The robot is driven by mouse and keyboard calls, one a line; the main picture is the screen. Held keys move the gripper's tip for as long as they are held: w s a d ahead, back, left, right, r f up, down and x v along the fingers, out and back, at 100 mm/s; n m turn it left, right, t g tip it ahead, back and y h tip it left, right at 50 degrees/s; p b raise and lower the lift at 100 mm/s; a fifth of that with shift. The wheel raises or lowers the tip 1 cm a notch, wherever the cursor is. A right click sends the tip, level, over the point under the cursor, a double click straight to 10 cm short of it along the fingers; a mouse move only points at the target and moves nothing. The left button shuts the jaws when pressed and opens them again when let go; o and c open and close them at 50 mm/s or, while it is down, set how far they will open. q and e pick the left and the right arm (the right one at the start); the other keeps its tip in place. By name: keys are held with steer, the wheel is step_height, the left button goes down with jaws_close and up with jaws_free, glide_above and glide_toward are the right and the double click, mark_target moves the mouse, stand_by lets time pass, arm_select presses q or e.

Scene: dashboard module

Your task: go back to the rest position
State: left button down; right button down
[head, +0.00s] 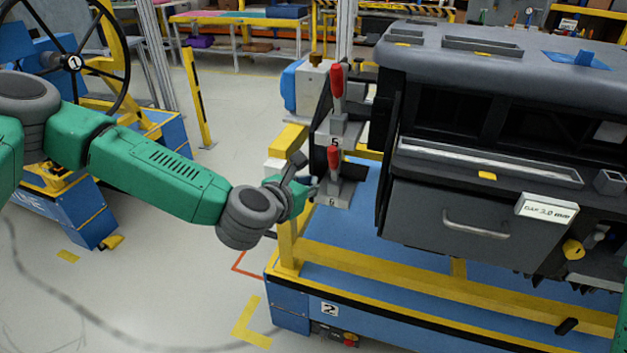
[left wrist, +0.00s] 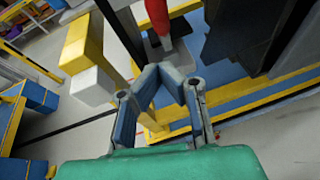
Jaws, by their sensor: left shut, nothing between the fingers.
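My left arm, green with grey joints, reaches in from the left in the head view. My left gripper (head: 300,180) is near the left end of the dashboard module (head: 440,205), by the lower red-handled clamp (head: 334,160). In the left wrist view the gripper's fingers (left wrist: 162,72) meet at the tips with nothing between them. A red clamp handle (left wrist: 158,14) shows just beyond the fingertips. I cannot tell whether the gripper touches the clamp. My right gripper is not in view.
The dashboard sits on a blue and yellow cart (head: 420,297). An upper red clamp (head: 337,82) stands above the lower one. A steering wheel (head: 75,62) on a blue and yellow stand is at the left. Open grey floor (head: 170,275) lies below my left arm.

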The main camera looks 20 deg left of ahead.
arm_select(q)
steer(key=d+r+v, duration=0.1)
steer(key=v, duration=0.5)
steer(key=s+d+f+m+g+h, duration=0.15)
steer(key=s+f+m+g, duration=0.25)
steer(key=s+f+m, duration=0.5)
steer(key=s+d+f+m+g+h, duration=0.1)
steer(key=s+d+f+m+g, duration=0.25)
steer(key=s+f+m, duration=0.6)
steer(key=s+a+f+m+g+y, duration=0.2)
steer(key=s+a+f+m, duration=0.1)
steer(key=s+a+m, duration=0.3)
steer(key=s+a+f+m+g+y, duration=0.3)
steer(key=s+a+f+m, duration=0.1)
steer(key=s+a+m, duration=0.3)
steer(key=shift+a+m+g, duration=0.35)
steer(key=shift+a+m, duration=0.6)
steer(key=shift+a, duration=0.2)
steer(key=shift+r, duration=0.1)
